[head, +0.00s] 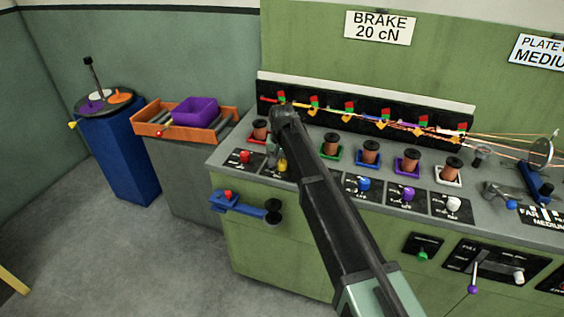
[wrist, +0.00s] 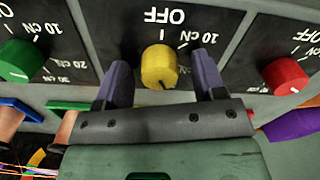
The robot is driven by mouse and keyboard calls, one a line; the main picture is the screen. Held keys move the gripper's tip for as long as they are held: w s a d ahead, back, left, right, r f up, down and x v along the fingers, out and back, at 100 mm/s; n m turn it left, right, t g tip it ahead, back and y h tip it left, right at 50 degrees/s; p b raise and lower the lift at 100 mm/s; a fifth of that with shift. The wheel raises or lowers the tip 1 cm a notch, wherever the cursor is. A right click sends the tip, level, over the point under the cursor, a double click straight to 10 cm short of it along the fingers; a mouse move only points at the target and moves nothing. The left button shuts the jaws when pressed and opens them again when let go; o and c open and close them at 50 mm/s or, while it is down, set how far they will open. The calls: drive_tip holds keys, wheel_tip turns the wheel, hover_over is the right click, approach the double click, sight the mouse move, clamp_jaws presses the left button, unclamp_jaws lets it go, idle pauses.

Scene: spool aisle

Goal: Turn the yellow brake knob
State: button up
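The yellow brake knob (wrist: 159,66) sits on a dark dial plate marked OFF and 10 cN in the wrist view. A dark mark shows on its lower edge; other dial markings are hidden by my gripper. My gripper (wrist: 162,74) is open, with one purple-grey finger on each side of the knob and visible gaps between. In the head view the yellow knob (head: 282,166) is partly hidden behind my gripper (head: 275,155). A wall sign (head: 380,27) reads BRAKE 20 cN.
A green knob (wrist: 20,61) and a red knob (wrist: 286,76) flank the yellow one in the wrist view. Copper spools (head: 371,149) stand behind the knob row. A blue lever (head: 245,205) juts from the bench front. Open floor lies at left.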

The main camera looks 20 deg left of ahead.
sight(282, 161)
drive_tip(key=shift+r, duration=0.1)
wheel_tip(282, 161, up, 11)
drive_tip(key=p, duration=1)
drive_tip(key=shift+f+p, duration=0.2)
drive_tip(key=shift+p, duration=0.2)
drive_tip(key=s+d+m, duration=0.1)
drive_tip(key=s+d, duration=0.7)
drive_tip(key=d, duration=0.6)
drive_tip(key=s+d+m, duration=0.1)
drive_tip(key=s+d, duration=0.7)
drive_tip(key=d, duration=0.6)
drive_tip(key=s+d+m, duration=0.1)
drive_tip(key=s+d, duration=0.7)
drive_tip(key=d, duration=0.6)
drive_tip(key=shift+d, duration=0.35)
drive_tip(key=shift+o, duration=0.5)
drive_tip(key=shift+w, duration=0.1)
